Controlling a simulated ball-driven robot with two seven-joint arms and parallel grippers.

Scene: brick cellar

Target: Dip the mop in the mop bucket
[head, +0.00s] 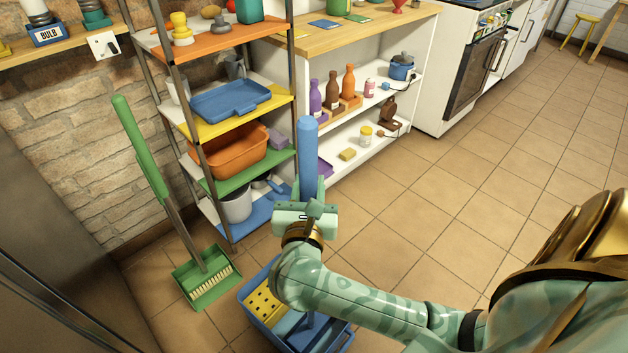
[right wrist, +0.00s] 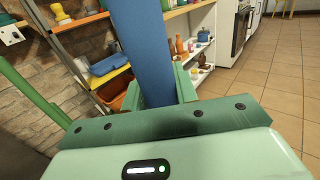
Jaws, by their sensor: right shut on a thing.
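The mop's thick blue handle (head: 307,155) stands nearly upright in the head view. My right gripper (head: 308,205) is shut around it. In the right wrist view the handle (right wrist: 142,45) rises between the two green fingers of the gripper (right wrist: 160,92). The blue mop bucket (head: 243,291) with a yellow perforated wringer (head: 263,305) stands on the floor below, at the bottom of the head view. My right forearm crosses over the bucket and hides part of it. The mop's lower end is mostly hidden, so I cannot tell whether it touches the bucket. My left gripper is not in view.
A green broom and dustpan (head: 207,280) stand left of the bucket. A metal shelf rack (head: 213,205) with coloured shelves, a blue tray (head: 230,100) and an orange tub (head: 228,152) stands close behind. A white shelf unit is beyond it. Tiled floor (head: 470,200) is clear to the right.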

